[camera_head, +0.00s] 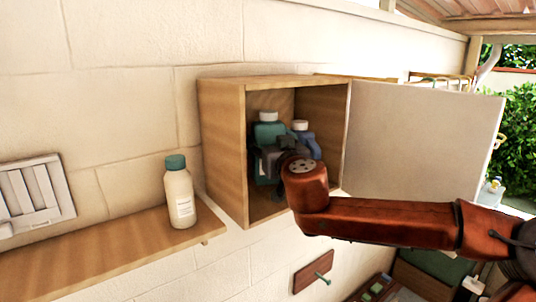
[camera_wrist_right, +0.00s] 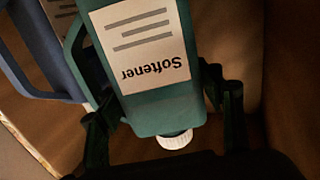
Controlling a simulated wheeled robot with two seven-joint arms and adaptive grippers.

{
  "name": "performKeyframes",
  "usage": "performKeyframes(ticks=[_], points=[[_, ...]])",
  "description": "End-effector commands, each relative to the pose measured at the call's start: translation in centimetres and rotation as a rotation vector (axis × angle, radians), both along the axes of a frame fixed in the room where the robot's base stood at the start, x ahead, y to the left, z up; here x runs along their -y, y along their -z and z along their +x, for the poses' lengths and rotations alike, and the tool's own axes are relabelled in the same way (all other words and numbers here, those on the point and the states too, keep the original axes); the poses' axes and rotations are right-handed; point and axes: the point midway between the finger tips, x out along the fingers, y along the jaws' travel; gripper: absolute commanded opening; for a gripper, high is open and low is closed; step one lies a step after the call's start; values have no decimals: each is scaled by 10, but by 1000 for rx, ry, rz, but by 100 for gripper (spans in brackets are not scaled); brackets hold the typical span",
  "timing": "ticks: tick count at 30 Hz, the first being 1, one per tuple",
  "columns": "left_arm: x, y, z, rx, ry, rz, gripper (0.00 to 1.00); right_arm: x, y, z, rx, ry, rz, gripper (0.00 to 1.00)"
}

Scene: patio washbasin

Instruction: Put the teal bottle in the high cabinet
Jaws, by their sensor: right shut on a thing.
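The teal bottle (camera_head: 267,131) with a white cap is inside the open wooden high cabinet (camera_head: 223,150), at its left side. My right gripper (camera_head: 270,158) reaches in through the cabinet's open front and is shut on the bottle. In the right wrist view, the teal bottle (camera_wrist_right: 158,115) appears upside down with a "Softener" label. The fingers of my right gripper (camera_wrist_right: 165,112) lie on either side of it. The bottle's base is hidden, so I cannot tell whether it touches the cabinet floor. My left gripper is out of view.
A blue bottle (camera_head: 305,137) with a white cap stands right of the teal one; it also shows in the right wrist view (camera_wrist_right: 22,62). The cabinet door (camera_head: 420,145) is swung open to the right. A cream bottle (camera_head: 179,195) stands on the wooden shelf (camera_head: 100,252) at left.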

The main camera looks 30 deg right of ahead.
Motion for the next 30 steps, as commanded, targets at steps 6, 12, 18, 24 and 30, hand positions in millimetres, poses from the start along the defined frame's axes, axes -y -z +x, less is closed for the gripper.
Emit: performKeyframes(ticks=[6,12,18,24,30], points=[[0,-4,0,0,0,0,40,0,15,-1,2,1,-1,5],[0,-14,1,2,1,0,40,0,36,2,2,2,-3,5],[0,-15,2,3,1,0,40,-1,40,3,7,0,-2,5],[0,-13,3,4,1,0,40,-1,41,3,7,0,-2,5],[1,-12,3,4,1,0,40,0,45,4,0,1,0,68]])
